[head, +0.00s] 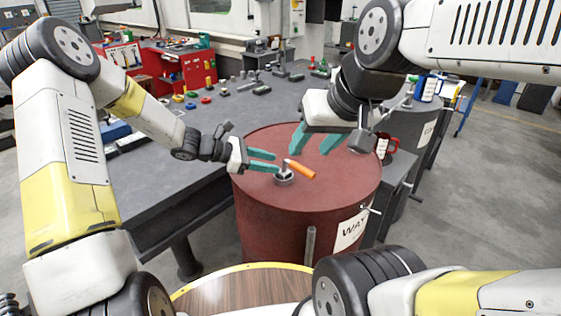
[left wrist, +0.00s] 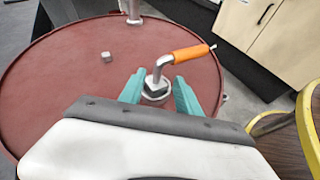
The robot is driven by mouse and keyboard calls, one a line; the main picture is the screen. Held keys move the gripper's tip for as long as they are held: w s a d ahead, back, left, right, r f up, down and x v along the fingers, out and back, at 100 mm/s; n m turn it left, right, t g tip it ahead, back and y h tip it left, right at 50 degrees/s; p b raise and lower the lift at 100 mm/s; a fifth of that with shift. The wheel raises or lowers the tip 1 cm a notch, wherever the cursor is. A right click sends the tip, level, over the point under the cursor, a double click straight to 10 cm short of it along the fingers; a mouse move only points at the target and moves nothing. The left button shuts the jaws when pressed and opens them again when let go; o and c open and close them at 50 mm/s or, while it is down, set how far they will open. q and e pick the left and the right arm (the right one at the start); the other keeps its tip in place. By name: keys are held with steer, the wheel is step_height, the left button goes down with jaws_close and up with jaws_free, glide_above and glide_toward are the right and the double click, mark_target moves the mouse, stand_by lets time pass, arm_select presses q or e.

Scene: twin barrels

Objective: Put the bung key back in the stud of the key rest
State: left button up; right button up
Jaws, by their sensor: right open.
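The bung key has an orange handle (head: 300,169) and a bent metal shank. It stands upright in a grey collar (head: 284,180) on the red barrel's top (head: 255,195). The left wrist view shows the key (left wrist: 188,53) over a hex-shaped metal seat (left wrist: 155,92). My left gripper (head: 277,162) is open, its teal fingers (left wrist: 158,90) on either side of the key's lower end; I cannot tell whether they touch it. My right gripper (head: 312,150) is open and empty above the far part of the barrel top. I cannot make out which piece is the key rest.
A small metal block (left wrist: 106,57) and a metal post (left wrist: 133,10) also show at the barrel top. A grey bench (head: 170,190) with several small parts lies left. A grey barrel (head: 408,130) stands behind right.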

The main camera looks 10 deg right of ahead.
mark_target(293, 166)
arm_select(q)
steer(key=shift+w+d+f+n, duration=0.45)
steer(key=shift+f+n, duration=0.15)
steer(key=shift+f, duration=0.05)
steer(key=x, duration=0.7)
steer(key=shift+s+d+r, duration=0.15)
steer(key=shift+d+r, duration=0.05)
steer(key=shift+d, duration=0.2)
jaws_close()
steer(key=shift+r, duration=0.1)
stand_by(0.4)
